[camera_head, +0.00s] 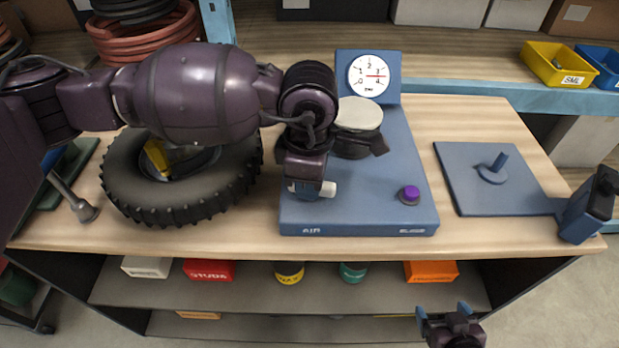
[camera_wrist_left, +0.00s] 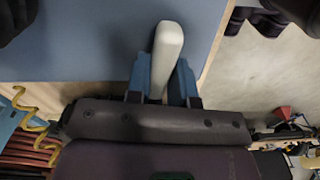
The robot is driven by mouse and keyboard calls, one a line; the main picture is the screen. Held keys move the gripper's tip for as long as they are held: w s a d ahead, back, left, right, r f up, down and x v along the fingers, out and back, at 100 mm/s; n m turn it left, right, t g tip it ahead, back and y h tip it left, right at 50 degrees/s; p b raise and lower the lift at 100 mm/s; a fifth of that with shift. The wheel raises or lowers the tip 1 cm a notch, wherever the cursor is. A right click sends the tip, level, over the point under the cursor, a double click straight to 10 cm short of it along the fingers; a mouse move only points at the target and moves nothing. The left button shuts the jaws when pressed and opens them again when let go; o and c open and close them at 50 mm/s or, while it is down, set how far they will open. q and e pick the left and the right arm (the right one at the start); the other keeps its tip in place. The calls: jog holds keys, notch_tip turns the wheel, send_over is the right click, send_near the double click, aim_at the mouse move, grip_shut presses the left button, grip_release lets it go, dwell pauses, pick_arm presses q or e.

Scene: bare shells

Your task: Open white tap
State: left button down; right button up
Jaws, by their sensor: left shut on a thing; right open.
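The white tap (camera_head: 328,189) shows as a short white lever at the front left of the blue panel marked AIR. In the left wrist view the white lever (camera_wrist_left: 169,42) stands between the blue fingertips of my left gripper (camera_wrist_left: 162,78), which is shut on it. In the head view my left gripper (camera_head: 310,186) hangs over the panel's front left corner and hides the tap's base. My right gripper (camera_head: 443,311) is open and empty, low in front of the workbench, away from the panel.
The blue panel (camera_head: 400,150) carries a round gauge (camera_head: 369,77) and a purple button (camera_head: 409,194). A tyre (camera_head: 215,195) lies left of it. A blue plate with a peg (camera_head: 480,200) lies right. Labelled boxes sit on the shelf (camera_head: 335,298) below.

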pick_arm(q)
jog(key=shift+n, duration=0.9)
pick_arm(e)
jog(key=shift+s+f, duration=0.15)
jog(key=shift+s, duration=0.25)
